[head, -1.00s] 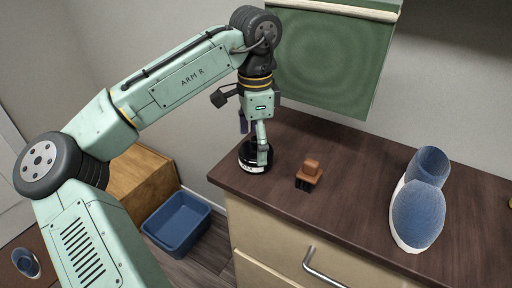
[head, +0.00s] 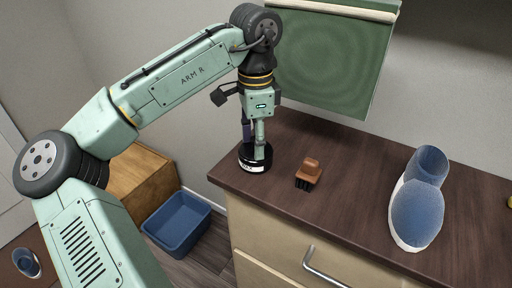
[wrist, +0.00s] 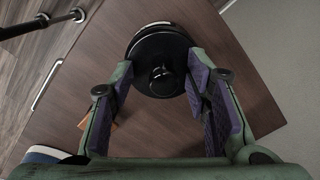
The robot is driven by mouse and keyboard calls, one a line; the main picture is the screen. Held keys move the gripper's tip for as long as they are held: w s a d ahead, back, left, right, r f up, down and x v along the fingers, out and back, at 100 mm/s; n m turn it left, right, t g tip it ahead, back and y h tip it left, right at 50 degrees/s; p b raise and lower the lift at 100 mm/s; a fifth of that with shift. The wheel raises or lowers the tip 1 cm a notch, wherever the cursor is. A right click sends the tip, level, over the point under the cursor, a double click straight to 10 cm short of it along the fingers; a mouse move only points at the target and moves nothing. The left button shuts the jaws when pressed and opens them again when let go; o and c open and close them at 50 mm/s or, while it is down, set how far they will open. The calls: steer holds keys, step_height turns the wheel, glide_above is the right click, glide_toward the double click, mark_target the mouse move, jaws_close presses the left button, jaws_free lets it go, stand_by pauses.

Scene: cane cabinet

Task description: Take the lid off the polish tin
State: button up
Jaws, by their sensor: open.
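The polish tin (head: 255,167), round and black with a pale label, stands upright near the left end of the dark wooden top. Its black lid (wrist: 152,47) has a small knob in the middle, seen from above in the wrist view. The lid appears seated on the tin. My gripper (head: 254,151) points down at the tin from above and is open. In the wrist view my gripper (wrist: 160,82) has one finger on each side of the knob, with gaps visible. I cannot tell whether a fingertip touches the lid.
A brown brush (head: 309,173) lies right of the tin. A blue and white shoe (head: 417,205) stands farther right. A green cloth (head: 325,60) hangs behind. A blue bin (head: 177,222) is on the floor below left. The tin is close to the top's left edge.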

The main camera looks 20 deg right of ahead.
steer(key=shift+w+f, duration=0.1)
steer(key=shift+f, duration=0.2)
jaws_close()
stand_by(0.4)
